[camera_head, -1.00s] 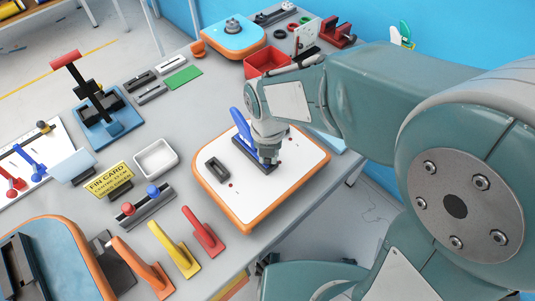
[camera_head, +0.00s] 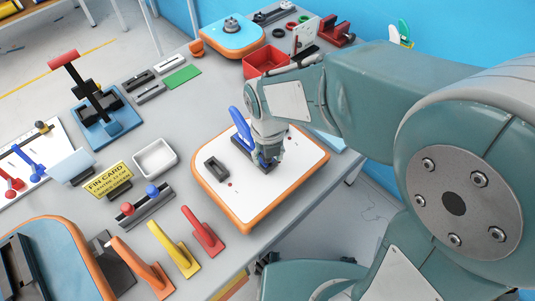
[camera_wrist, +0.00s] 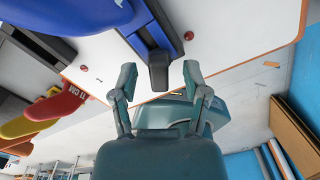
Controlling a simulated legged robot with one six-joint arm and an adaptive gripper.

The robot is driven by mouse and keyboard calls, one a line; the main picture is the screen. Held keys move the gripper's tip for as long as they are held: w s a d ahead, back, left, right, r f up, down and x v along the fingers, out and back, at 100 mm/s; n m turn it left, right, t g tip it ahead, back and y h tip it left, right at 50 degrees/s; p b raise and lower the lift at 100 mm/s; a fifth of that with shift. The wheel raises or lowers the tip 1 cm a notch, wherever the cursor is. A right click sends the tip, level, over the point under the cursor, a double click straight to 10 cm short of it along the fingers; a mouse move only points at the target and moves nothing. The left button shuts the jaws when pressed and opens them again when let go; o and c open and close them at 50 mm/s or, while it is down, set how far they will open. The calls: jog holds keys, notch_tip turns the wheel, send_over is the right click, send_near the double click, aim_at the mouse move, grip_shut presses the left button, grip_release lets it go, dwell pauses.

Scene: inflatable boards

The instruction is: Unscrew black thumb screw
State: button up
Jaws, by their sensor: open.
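A black part (camera_wrist: 158,70), apparently the thumb screw, sticks out from the end of a dark fixture with a blue upright on the white board. In the wrist view my gripper (camera_wrist: 158,76) is open, with one finger on each side of this part and a visible gap on both sides. In the head view my gripper (camera_head: 268,158) points down over the board, beside the blue upright (camera_head: 240,128). There my gripper mostly hides the black part. The white board (camera_head: 240,200) has an orange rim and lies on the grey table.
A small dark block (camera_head: 215,170) sits on the board's left part. Red (camera_head: 205,233) and yellow (camera_head: 175,250) handles stand near the front. A white tray (camera_head: 155,158) is to the left, a red bin (camera_head: 267,62) behind. The table edge is close on the right.

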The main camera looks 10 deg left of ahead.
jog(key=shift+r, duration=2.55)
jog(key=m, duration=0.4)
jog(key=shift+a, duration=0.1)
jog(key=m, duration=0.4)
jog(key=shift+a, duration=0.1)
